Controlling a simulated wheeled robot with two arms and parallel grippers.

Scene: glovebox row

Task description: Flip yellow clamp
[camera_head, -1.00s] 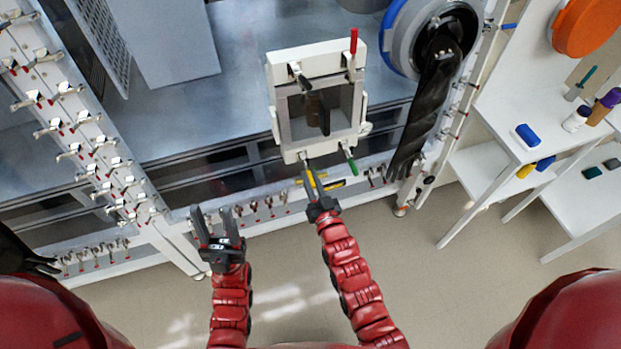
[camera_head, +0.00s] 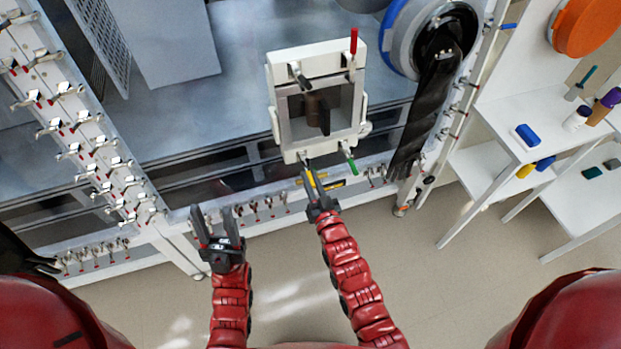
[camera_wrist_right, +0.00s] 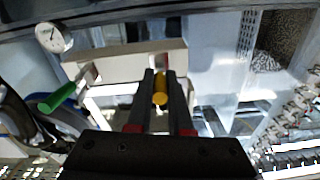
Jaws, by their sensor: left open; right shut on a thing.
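The yellow clamp handle (camera_head: 320,187) is on the lower edge of a white framed box door (camera_head: 291,153), left of a green handle (camera_head: 350,162). My right gripper (camera_head: 313,182) reaches up to it and is shut on the yellow handle. In the right wrist view the yellow handle (camera_wrist_right: 160,88) sits between the two dark fingers (camera_wrist_right: 159,95), its round end facing the camera. The green handle (camera_wrist_right: 60,96) shows to the left there. My left gripper (camera_head: 217,222) is open and empty, below the front rail and left of the box.
A red handle (camera_head: 353,44) stands at the box's upper right corner. A black glove (camera_head: 425,105) hangs from a round port to the right. Small metal clamps (camera_head: 88,145) line the left post. A white shelf (camera_head: 530,115) with bottles stands at right.

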